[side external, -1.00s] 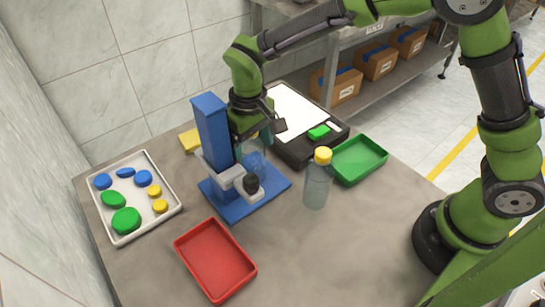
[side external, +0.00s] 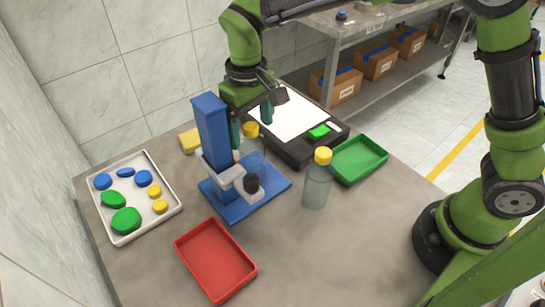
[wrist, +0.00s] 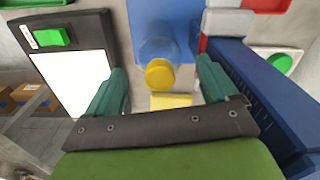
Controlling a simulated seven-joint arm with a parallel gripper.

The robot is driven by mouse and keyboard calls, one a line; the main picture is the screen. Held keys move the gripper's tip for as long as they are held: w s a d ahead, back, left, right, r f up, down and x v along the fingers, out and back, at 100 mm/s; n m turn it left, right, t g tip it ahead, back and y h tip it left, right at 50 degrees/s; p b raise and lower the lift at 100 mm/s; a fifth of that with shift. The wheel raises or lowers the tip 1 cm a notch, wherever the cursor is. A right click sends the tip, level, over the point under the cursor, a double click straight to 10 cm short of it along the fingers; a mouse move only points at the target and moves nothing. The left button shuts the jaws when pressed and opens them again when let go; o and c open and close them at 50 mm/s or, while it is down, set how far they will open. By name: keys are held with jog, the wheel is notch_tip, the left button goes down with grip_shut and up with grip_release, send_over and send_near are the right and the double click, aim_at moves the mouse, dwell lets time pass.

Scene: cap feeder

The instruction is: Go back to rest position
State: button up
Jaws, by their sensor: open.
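My gripper (side external: 251,121) is open and empty, with its two fingers spread above the blue fixture (side external: 270,188). In the wrist view the fingers (wrist: 163,86) stand either side of a yellow cap (wrist: 159,72), without touching it. That cap sits on a clear bottle (wrist: 158,47) standing at the blue fixture's base. In the side view the same yellow cap (side external: 250,130) shows just below my fingers. The fixture's blue column (side external: 211,130) stands close to my gripper's left.
Another bottle (side external: 317,187) with a yellow cap stands by the green tray (side external: 359,167). A black device (side external: 300,150) with a white top lies right of my gripper.

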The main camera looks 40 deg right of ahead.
jog(key=shift+w, duration=0.1)
jog(key=shift+s+d+f, duration=0.15)
jog(key=shift+s+d, duration=0.15)
jog(key=shift+s, duration=0.25)
jog(key=shift+s+d+f, duration=0.1)
jog(key=shift+s+d, duration=0.2)
jog(key=shift+s, duration=0.2)
jog(key=s+d+r+m+t+y, duration=0.1)
jog(key=s+d+r+m+t, duration=0.2)
jog(key=s+d+r, duration=0.2)
jog(key=s+d+r+m+t+y, duration=0.1)
jog(key=s+d+r+t, duration=0.3)
jog(key=s+d, duration=0.5)
jog(key=d+r+m, duration=0.1)
jog(key=d, duration=0.2)
jog(key=shift+s+r+m, duration=0.15)
jog(key=shift+s+m, duration=0.1)
jog(key=shift+m, duration=0.15)
